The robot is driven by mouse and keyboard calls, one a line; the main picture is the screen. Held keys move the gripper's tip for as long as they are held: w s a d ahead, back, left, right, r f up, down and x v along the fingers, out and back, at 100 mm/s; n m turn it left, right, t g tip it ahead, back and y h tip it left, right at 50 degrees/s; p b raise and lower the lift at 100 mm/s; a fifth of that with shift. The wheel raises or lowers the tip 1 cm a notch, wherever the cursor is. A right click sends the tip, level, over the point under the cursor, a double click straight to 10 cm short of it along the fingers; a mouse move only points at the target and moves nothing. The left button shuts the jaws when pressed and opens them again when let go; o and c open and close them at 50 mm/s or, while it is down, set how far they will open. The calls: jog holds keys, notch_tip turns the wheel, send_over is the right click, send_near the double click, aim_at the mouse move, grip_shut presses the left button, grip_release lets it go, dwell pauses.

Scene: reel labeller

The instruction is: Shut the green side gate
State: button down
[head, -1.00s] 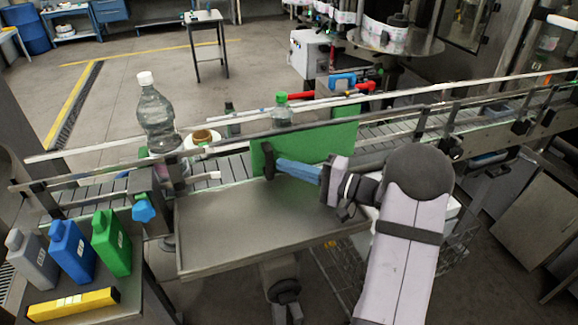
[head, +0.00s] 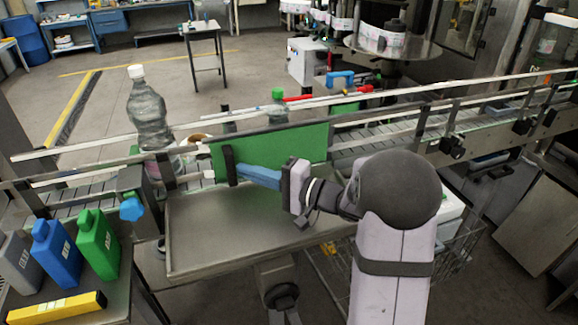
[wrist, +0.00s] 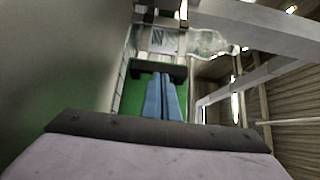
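The green side gate (head: 285,145) is an upright panel along the near side of the conveyor, in the middle of the head view. An upright black bar (head: 229,165) stands on its face near its left end. A gap shows between the gate's left edge and the post with the blue knob. My gripper (head: 240,170) reaches from the right, its blue fingers together and their tips at the bar's right side. In the wrist view the fingers (wrist: 161,82) lie side by side, ending at the black bar (wrist: 157,70), with green gate (wrist: 133,100) beside them. I see nothing held between them.
A clear bottle (head: 150,115) and a green-capped bottle (head: 278,108) stand on the conveyor. The blue knob (head: 132,208) is left of the gate. A bare metal tray (head: 210,240) lies below my gripper. Several jugs (head: 98,245) stand at lower left.

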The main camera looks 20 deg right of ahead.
jog(key=shift+a, duration=0.1)
jog(key=shift+d+f+b, duration=0.1)
jog(key=shift+d+b, duration=0.2)
jog(key=shift+d, duration=0.1)
jog(key=d+b, duration=0.1)
jog(key=d, duration=0.3)
jog(key=shift+s+d+f+b, duration=0.1)
jog(key=shift+s+b, duration=0.1)
jog(key=shift+b, duration=0.2)
jog(key=b+v, duration=0.2)
jog(key=v, duration=0.4)
jog(key=b+v, duration=0.2)
jog(key=v, duration=0.4)
jog(key=b+v, duration=0.2)
jog(key=v, duration=0.5)
jog(key=shift+s+r, duration=0.2)
jog(key=shift+r, duration=0.1)
